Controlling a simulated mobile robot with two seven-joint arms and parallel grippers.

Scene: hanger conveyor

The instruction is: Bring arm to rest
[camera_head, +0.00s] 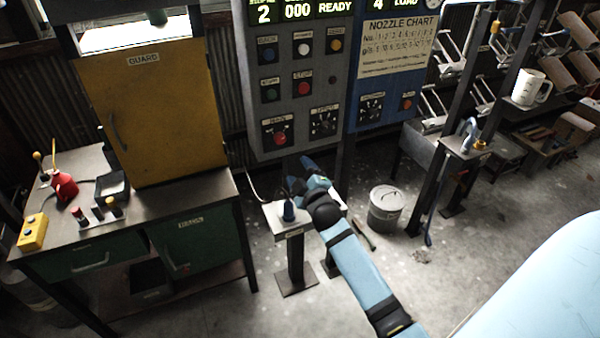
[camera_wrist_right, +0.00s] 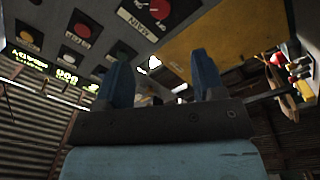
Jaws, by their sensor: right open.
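My right gripper (camera_head: 306,168) is in the head view, on a blue arm coming in from the lower right. It is in front of the lower part of the grey control panel (camera_head: 292,90), above a small pedestal (camera_head: 296,250). In the right wrist view its two blue fingers (camera_wrist_right: 165,82) stand apart with nothing between them. The panel with its buttons (camera_wrist_right: 90,45) is close beyond the fingers in that view. My left gripper is not in view.
A workbench (camera_head: 205,196) with a yellow guard (camera_head: 150,115) stands at left. A lidded bin (camera_head: 386,208) sits on the floor right of the pedestal. A post stand (camera_head: 462,148) and racks are further right. Open floor (camera_head: 270,318) lies in front.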

